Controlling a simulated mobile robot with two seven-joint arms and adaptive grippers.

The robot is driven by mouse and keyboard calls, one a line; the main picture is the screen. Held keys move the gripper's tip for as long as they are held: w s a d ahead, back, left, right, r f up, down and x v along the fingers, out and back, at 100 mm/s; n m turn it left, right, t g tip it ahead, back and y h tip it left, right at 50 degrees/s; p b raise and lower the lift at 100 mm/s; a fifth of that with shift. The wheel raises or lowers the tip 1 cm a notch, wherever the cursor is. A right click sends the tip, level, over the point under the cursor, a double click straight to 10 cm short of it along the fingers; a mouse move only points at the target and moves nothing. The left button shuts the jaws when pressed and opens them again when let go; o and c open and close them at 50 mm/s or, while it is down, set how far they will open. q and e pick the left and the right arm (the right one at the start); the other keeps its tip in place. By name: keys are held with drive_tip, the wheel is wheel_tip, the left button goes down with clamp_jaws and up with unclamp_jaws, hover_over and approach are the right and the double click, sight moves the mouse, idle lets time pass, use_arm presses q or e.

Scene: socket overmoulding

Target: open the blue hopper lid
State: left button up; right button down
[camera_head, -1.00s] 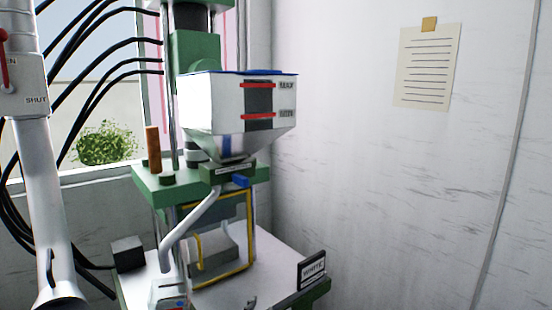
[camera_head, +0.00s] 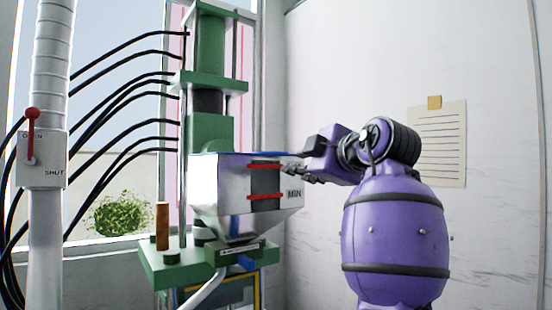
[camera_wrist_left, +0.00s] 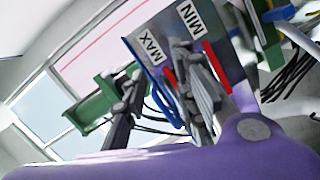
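The white and grey hopper stands on the green press, and its thin blue lid (camera_head: 245,153) lies flat across the top, closed. My left gripper (camera_head: 290,172), on the purple arm, is at the hopper's upper right front corner, just below the lid's edge. It covers the upper label there. My right gripper is not in view.
Red marks and a MIN label (camera_head: 294,195) are on the hopper front. Black hoses (camera_head: 120,95) run left of the press. A white pipe with a red lever (camera_head: 32,130) stands at the far left. A paper note (camera_head: 437,145) hangs on the back wall.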

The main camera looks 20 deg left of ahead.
sight(277, 154)
use_arm(q)
drive_tip(key=s+r+n+g+y, duration=0.1)
drive_tip(key=s+r+n+g, duration=0.25)
drive_tip(key=s+n, duration=0.3)
drive_tip(key=shift+t, duration=0.25)
drive_tip(key=shift+p+x, duration=0.45)
drive_tip(key=shift+x, duration=3.3)
drive_tip(key=shift+r, duration=0.1)
clamp_jaws()
